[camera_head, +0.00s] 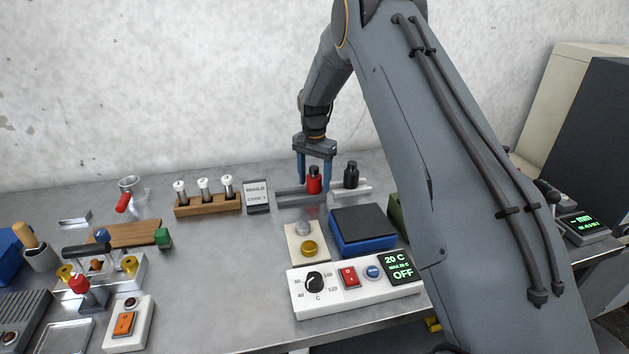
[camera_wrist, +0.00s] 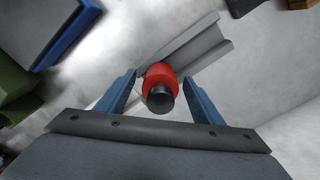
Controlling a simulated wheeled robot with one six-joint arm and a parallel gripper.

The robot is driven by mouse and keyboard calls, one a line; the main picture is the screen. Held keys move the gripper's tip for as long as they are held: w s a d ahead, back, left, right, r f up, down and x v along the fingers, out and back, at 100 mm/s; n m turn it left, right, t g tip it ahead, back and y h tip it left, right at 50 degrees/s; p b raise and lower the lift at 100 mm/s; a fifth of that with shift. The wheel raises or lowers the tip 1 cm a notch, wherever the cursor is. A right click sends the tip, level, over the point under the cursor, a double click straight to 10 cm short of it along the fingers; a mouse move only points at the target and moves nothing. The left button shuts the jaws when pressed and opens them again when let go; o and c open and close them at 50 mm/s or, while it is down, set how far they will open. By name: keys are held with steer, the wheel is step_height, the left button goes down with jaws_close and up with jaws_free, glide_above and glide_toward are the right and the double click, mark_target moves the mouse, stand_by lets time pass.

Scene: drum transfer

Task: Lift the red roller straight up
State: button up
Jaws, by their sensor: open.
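The red roller (camera_head: 314,182) has a dark top and stands upright at a grey channel-shaped rack (camera_head: 290,197) near the back of the bench. In the wrist view the red roller (camera_wrist: 161,80) shows between my two blue fingers, its dark end toward the camera. My gripper (camera_head: 314,186) is open and points down, with one finger on each side of the roller. In the wrist view my gripper (camera_wrist: 163,92) shows a gap between each finger and the roller. The roller's lower end is hidden.
A black roller (camera_head: 351,175) stands close to the right on a light holder (camera_head: 352,190). A small sign (camera_head: 256,197) and a wooden rack (camera_head: 208,205) with white-capped vials stand to the left. A blue box (camera_head: 362,230) and a control panel (camera_head: 355,284) lie in front. The wall is behind.

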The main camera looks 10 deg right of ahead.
steer(key=c, duration=1.4)
steer(key=shift+c, duration=0.2)
steer(key=shift+r, duration=0.15)
